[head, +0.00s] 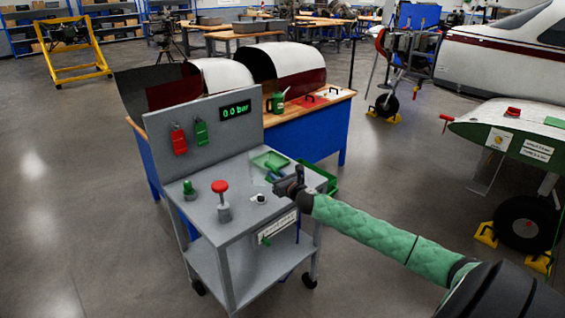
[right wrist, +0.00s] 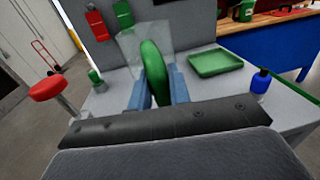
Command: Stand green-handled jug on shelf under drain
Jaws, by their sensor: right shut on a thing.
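My right gripper (head: 276,179) is over the cart's top, beside the green tray. In the right wrist view its blue fingers are shut on the upright green handle (right wrist: 152,72) of a clear jug (right wrist: 129,46). The jug's body is beyond the handle; its base is hidden, so I cannot tell whether it touches the top. The lower shelf (head: 250,272) of the grey cart looks bare where it shows. A small green lever (head: 265,241) under the cart's front edge may be the drain. My left gripper is not in view.
The cart top carries a green tray (right wrist: 215,60), a red knob (head: 221,188), a green knob (head: 189,188) and a blue bottle (right wrist: 260,80). A grey panel (head: 215,140) rises behind. A blue workbench (head: 315,140) stands behind the cart. Floor left is clear.

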